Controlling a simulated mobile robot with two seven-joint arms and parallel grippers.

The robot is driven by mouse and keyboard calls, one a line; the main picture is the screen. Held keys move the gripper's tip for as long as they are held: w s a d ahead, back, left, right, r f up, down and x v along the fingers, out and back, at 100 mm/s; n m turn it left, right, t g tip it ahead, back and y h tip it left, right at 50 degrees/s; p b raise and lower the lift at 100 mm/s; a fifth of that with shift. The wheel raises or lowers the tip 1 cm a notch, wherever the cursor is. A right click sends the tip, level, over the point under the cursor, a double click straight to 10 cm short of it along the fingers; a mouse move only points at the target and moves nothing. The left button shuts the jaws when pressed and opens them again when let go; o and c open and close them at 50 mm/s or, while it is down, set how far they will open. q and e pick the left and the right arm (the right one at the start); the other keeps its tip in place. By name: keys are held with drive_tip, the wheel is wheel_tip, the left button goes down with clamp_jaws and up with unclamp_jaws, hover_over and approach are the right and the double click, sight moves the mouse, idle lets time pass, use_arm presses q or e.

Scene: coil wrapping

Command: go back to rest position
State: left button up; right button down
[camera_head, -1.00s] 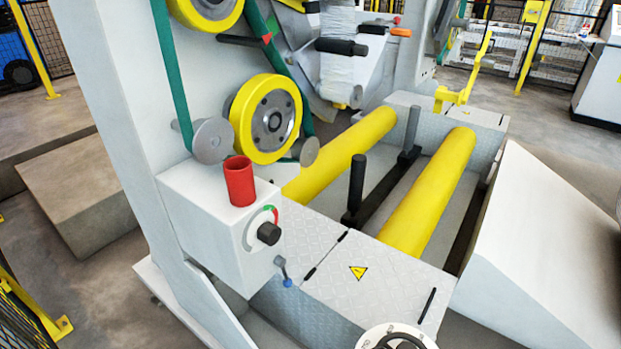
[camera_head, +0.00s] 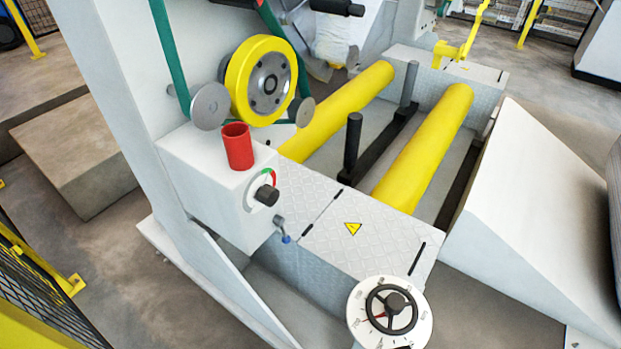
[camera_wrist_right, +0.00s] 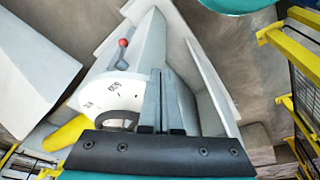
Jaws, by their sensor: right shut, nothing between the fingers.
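My right gripper (camera_wrist_right: 160,100) shows in the right wrist view, with its two fingers together and nothing between them. Behind the fingers, in that view, is a white round dial (camera_wrist_right: 112,95), partly hidden by the gripper. Neither gripper shows in the head view. There the coil wrapping machine fills the middle, with two yellow rollers (camera_head: 425,150), a yellow wheel (camera_head: 262,80) and a red cup (camera_head: 238,146) on a white box. The white dial with a dark handwheel (camera_head: 390,312) is at the bottom.
A white sloped block (camera_head: 530,215) stands right of the rollers. Yellow fence posts and mesh (camera_head: 40,270) are at the lower left. A low concrete block (camera_head: 85,160) lies at the left. A yellow rail (camera_wrist_right: 290,35) shows at the right of the wrist view.

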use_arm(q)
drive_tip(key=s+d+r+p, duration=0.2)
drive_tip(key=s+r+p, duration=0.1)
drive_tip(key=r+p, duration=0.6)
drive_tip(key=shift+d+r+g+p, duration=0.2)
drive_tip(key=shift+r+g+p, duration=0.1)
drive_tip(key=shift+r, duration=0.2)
use_arm(e)
drive_tip(key=s+d+f+g, duration=0.1)
drive_tip(key=s+f, duration=0.5)
drive_tip(key=s, duration=0.3)
drive_tip(key=s+d+f, duration=0.2)
drive_tip(key=s+f, duration=0.4)
drive_tip(key=s, duration=0.3)
drive_tip(key=shift+g, duration=0.4)
use_arm(q)
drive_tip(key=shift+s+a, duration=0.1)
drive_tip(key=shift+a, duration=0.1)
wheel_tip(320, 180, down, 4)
drive_tip(key=b, duration=0.4)
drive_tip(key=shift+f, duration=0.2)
use_arm(e)
wheel_tip(320, 180, down, 4)
drive_tip(key=shift+f, duration=0.15)
